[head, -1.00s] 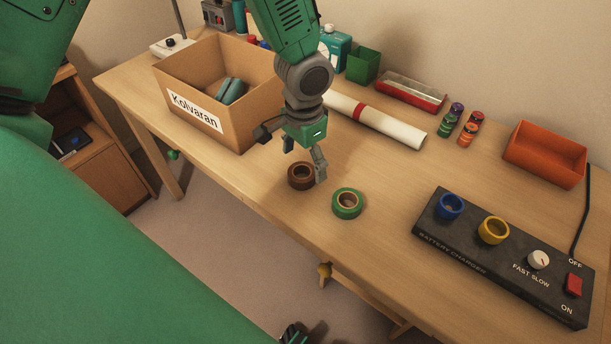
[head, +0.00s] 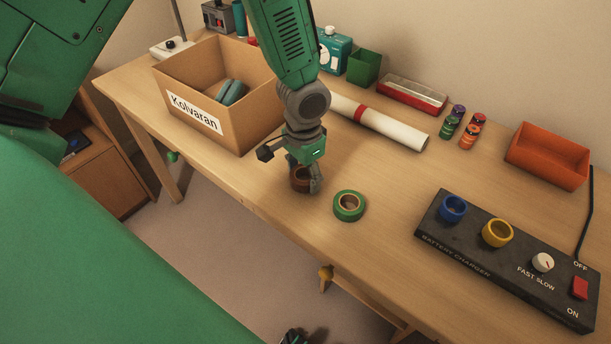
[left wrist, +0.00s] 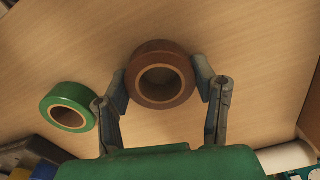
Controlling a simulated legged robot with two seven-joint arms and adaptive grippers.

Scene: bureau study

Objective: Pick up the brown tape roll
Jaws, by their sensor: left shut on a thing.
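The brown tape roll (head: 300,180) is near the front edge of the desk, left of a green tape roll (head: 349,206). My left gripper (head: 303,178) is down over the brown roll and partly hides it in the head view. In the left wrist view the brown tape roll (left wrist: 160,76) sits between the two fingers of my left gripper (left wrist: 161,85), which touch it on opposite sides. The gripper is shut on it. The green tape roll (left wrist: 69,112) lies just outside the left finger there. I cannot tell whether the brown roll is clear of the desk.
A cardboard box (head: 178,83) labelled Kolvaran stands left of the gripper. A white paper roll (head: 390,127) lies behind it. A black battery charger (head: 472,246) is at the right front, with an orange bin (head: 547,157) behind. The desk between charger and green roll is clear.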

